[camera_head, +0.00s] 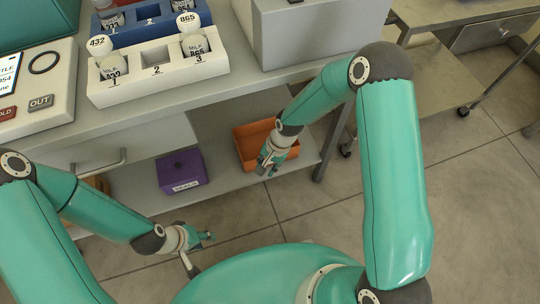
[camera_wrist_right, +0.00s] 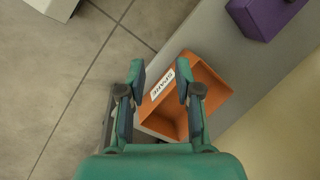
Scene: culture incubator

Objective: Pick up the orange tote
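The orange tote (camera_head: 285,152) is an open box on the lower shelf under the bench. In the right wrist view the tote (camera_wrist_right: 215,88) shows its open inside and a white label reading SPARE on its near wall. My right gripper (camera_head: 265,164) is at the tote's front left side in the head view. In the right wrist view its two fingers (camera_wrist_right: 160,80) are apart, with the labelled wall showing between them. Nothing is gripped, and contact cannot be told. My left gripper (camera_head: 208,237) is low, over the floor in front of the shelf, away from the tote; its finger opening is unclear.
A purple box (camera_head: 181,171) sits on the same shelf, left of the tote. A bench leg (camera_head: 329,148) stands to the tote's right. Above, the benchtop holds a white bottle rack (camera_head: 157,83) and a device with an OUT button (camera_head: 45,95). The floor in front is clear.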

